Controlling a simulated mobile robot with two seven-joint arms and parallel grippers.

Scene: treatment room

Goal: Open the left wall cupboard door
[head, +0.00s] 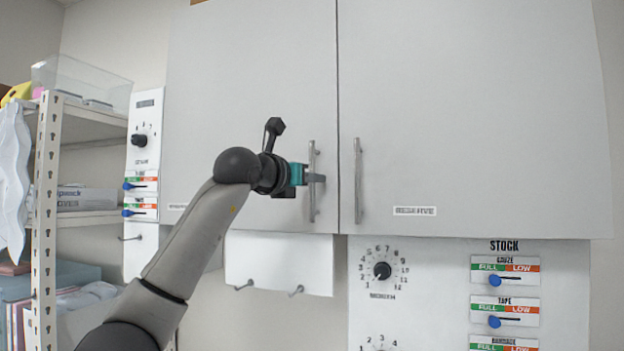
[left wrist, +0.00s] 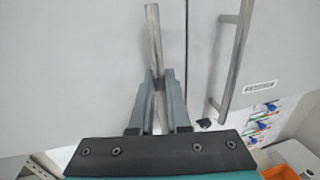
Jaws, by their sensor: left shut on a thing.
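The left wall cupboard door (head: 255,85) is a pale grey panel that looks closed, level with the right door (head: 470,110). Its vertical metal bar handle (head: 312,155) is near its right edge. My left gripper (head: 314,179) is at the lower half of this handle, shut on it. In the left wrist view the two grey fingers (left wrist: 161,88) close around the handle bar (left wrist: 154,40), which runs up between them. The finger pads' contact is partly hidden. My right gripper is in neither view.
The right door's handle (head: 358,180) is close beside, also seen in the left wrist view (left wrist: 236,65). A metal shelf (head: 48,170) stands at the left. A stock board (head: 430,300) with dials and sliders hangs below the cupboard.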

